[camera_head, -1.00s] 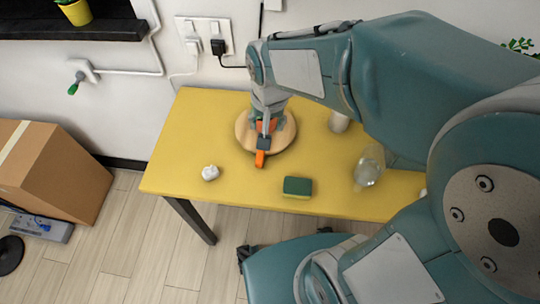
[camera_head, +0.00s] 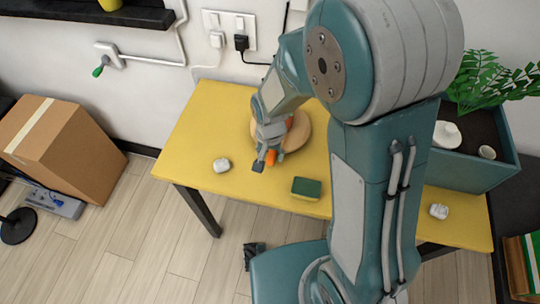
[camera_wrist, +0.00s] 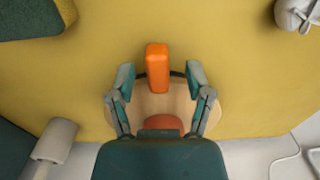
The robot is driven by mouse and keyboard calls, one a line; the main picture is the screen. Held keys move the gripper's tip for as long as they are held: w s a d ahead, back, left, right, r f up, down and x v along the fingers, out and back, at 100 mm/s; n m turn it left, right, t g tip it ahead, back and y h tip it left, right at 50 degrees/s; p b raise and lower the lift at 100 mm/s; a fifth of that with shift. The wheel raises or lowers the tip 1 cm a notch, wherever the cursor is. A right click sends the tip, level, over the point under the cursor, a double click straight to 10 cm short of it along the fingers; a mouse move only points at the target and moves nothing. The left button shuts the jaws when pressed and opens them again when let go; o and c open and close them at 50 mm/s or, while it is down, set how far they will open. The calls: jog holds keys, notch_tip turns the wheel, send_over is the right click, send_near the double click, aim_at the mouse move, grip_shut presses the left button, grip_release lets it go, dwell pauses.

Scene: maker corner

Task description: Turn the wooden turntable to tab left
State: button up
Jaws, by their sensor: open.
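The wooden turntable (camera_head: 303,133) is a round pale disc on the yellow table, partly hidden by my arm in the head view. Its orange tab (camera_head: 271,157) sticks out over the rim toward the table's front edge. In the wrist view the tab (camera_wrist: 157,68) points up, away from a reddish-orange hub (camera_wrist: 163,122) on the disc (camera_wrist: 150,105). My gripper (camera_head: 264,162) is low over the front rim. In the wrist view my gripper (camera_wrist: 159,76) is open, with one finger on each side of the tab and a gap on both sides.
A green-yellow sponge (camera_head: 306,188) lies to the right, toward the front edge. A white crumpled lump (camera_head: 222,165) lies to the left; another (camera_head: 439,211) is at the far right. A planter (camera_head: 475,165) stands on the right.

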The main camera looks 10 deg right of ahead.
jog(key=shift+d+f, duration=0.15)
jog(key=shift+f, duration=0.65)
grip_shut()
jog(key=shift+a, duration=0.25)
